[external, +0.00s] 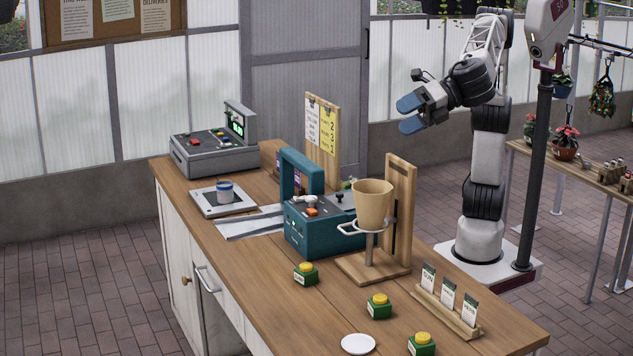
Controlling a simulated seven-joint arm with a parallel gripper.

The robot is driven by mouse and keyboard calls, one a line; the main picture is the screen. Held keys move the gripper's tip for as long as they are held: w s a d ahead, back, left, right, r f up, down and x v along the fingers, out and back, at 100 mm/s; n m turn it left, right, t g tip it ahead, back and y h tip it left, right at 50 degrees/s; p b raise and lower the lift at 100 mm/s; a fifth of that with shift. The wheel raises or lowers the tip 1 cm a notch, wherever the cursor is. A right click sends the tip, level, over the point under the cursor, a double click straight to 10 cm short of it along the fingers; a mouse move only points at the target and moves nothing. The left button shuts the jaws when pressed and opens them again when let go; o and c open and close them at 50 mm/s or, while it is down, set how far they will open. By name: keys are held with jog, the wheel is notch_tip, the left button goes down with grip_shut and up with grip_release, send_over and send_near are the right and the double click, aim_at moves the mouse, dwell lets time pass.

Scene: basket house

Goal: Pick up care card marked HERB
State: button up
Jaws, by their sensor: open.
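Three small white care cards with dark green tops stand upright in a wooden card holder (446,315) at the near right of the counter. They are the left card (428,278), the middle card (448,294) and the right card (469,312). Their lettering is too small to tell surely which is marked HERB. My gripper (407,114) has blue fingertips, parted and empty. It is raised in the air behind the counter, pointing left, well above and away from the cards.
A wooden stand with a tan pot (372,205) and a teal machine (318,228) stand beyond the cards. Several green jars with yellow lids, one a near jar (422,345), and a white saucer (358,344) lie left of the holder. A scale (223,200) and register (210,153) are farther back.

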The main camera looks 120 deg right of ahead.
jog(key=a+f+n+t, duration=0.1)
jog(key=a+f+n, duration=0.15)
jog(key=a, duration=0.65)
jog(key=n+y, duration=0.2)
jog(key=n, duration=0.5)
send_over(471, 304)
jog(key=w+a, duration=0.2)
jog(key=w, duration=0.1)
notch_tip(471, 304, down, 26)
jog(key=s+f+n, duration=0.1)
jog(key=s+f, duration=0.2)
jog(key=f, duration=0.2)
jog(key=s+d+f+n, duration=0.1)
jog(key=s+f, duration=0.1)
jog(key=f, duration=0.3)
jog(key=s+d+f+n, duration=0.1)
jog(key=s+f, duration=0.2)
jog(key=f, duration=0.2)
jog(key=shift+s+d+f+n+y, duration=0.25)
jog(key=shift+s+f+y, duration=0.1)
jog(key=shift+y, duration=0.05)
jog(key=shift+w, duration=0.1)
jog(key=shift+x, duration=1.25)
